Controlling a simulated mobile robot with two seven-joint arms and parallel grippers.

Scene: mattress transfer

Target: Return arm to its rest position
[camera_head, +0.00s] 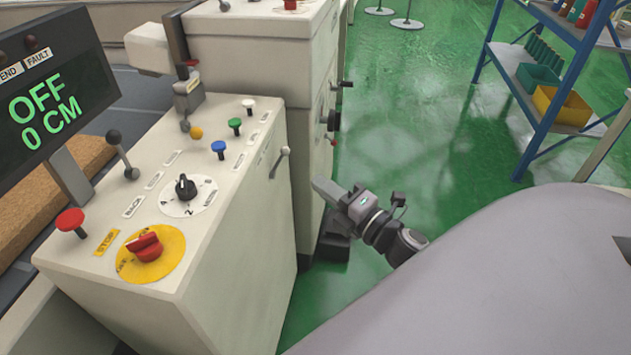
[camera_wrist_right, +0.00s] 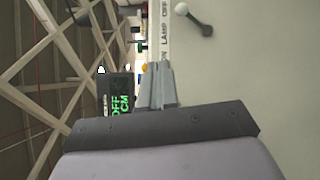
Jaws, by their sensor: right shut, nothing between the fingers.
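My right gripper (camera_head: 326,190) is low beside the right side of the control console (camera_head: 240,250) in the head view. Its arm comes in from the lower right. In the right wrist view the fingers (camera_wrist_right: 159,84) are together with nothing between them. They point toward the console side and the display (camera_wrist_right: 118,95). A gap between the gripper and the console cannot be judged exactly. My left gripper is not in view.
The console top holds a red knob (camera_head: 147,247), a black dial (camera_head: 186,187) and several coloured buttons. A display (camera_head: 45,110) reads OFF, 0 CM. A lever (camera_head: 280,161) sticks out from the console's right side. A blue shelf (camera_head: 535,113) stands at right. Green floor (camera_head: 420,130) between is clear.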

